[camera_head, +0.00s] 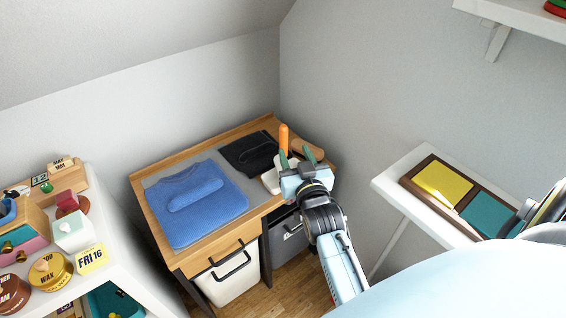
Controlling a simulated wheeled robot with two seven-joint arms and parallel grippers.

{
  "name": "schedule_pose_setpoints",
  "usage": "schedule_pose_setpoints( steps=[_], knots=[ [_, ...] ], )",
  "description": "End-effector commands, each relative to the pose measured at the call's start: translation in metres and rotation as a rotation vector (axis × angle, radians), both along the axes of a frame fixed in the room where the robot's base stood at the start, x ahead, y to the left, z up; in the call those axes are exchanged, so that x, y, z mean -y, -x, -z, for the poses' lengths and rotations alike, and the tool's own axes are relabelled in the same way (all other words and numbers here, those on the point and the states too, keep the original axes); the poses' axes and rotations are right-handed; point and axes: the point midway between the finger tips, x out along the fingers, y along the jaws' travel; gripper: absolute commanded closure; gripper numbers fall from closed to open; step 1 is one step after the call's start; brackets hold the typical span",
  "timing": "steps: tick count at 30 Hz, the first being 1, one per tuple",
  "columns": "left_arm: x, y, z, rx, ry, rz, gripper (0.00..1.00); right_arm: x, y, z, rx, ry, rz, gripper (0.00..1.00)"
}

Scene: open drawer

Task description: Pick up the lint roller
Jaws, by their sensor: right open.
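The orange handle (284,137), which looks like the lint roller's, stands up at the back right of the wooden desk (165,224). A white part (269,181) shows below it, partly hidden by my gripper; I cannot tell whether the two are joined. My right gripper (297,157) is over the desk's right end. Its two green fingertips are apart, with the handle just behind and beside the left one. I see nothing held between them, and contact with the handle cannot be told. My left gripper is out of view.
A folded blue sweater (198,208) and dark folded clothing (248,152) lie on the desk. White (228,278) and grey (287,236) bins stand below. A cluttered white shelf (131,262) is at left. A white side table (398,188) with a wooden tray (427,197) is at right.

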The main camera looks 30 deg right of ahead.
Motion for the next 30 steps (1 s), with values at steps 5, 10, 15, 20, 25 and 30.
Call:
schedule_pose_setpoints(
  steps=[5,10,15,20,25,30],
  knots=[
    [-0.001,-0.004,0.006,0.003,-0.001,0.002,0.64,0.009,-0.031,0.001,0.001,0.000,-0.001,0.56],
    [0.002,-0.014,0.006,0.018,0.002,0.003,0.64,0.013,-0.043,0.001,-0.002,-0.001,-0.001,0.56],
    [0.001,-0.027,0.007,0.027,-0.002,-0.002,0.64,0.016,-0.058,0.002,0.000,0.000,-0.001,0.56],
    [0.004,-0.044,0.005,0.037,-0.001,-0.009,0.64,0.021,-0.080,0.003,0.000,0.001,0.000,0.56],
    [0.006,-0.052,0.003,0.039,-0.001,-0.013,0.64,0.026,-0.093,0.002,-0.002,-0.001,0.000,0.56],
    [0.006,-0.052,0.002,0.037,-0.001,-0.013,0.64,0.026,-0.094,0.002,-0.003,-0.001,0.000,0.56]
  ],
)
